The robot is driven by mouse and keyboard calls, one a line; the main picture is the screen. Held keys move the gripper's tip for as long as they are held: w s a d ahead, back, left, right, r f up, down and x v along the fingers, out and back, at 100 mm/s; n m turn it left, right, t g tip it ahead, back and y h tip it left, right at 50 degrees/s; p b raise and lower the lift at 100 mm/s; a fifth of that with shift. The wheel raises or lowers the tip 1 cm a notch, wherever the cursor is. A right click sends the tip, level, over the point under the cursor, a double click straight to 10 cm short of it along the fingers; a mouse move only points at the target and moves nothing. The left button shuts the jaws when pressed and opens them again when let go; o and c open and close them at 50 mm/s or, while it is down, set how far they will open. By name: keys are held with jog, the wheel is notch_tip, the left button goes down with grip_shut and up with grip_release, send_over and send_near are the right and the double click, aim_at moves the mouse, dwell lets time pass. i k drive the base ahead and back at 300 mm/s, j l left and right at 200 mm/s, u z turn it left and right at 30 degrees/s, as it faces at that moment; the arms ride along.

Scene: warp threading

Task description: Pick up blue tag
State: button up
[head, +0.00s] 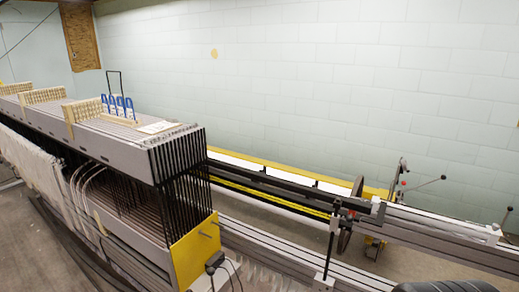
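Several blue tags (120,106) stand upright in a short row on top of the long grey machine (110,140) at left. Each looks like a narrow loop with an opening in it. They sit close together beside a slotted wooden rack (84,110), and their lower ends are hard to make out at this size. My gripper does not show in this view, so its opening and anything in it are hidden.
More wooden racks (42,96) stand farther back on the machine's top. A thin black frame (115,83) rises behind the tags. A pale sheet (157,127) lies to their right. Yellow-edged rails (270,165) and a dark disc (350,212) fill the right side.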

aim_at(121, 108)
jog(key=k+j+u, duration=0.2)
jog(key=j, duration=1)
jog(key=j+u, duration=0.25)
jog(key=j, duration=0.95)
jog(key=k, duration=0.05)
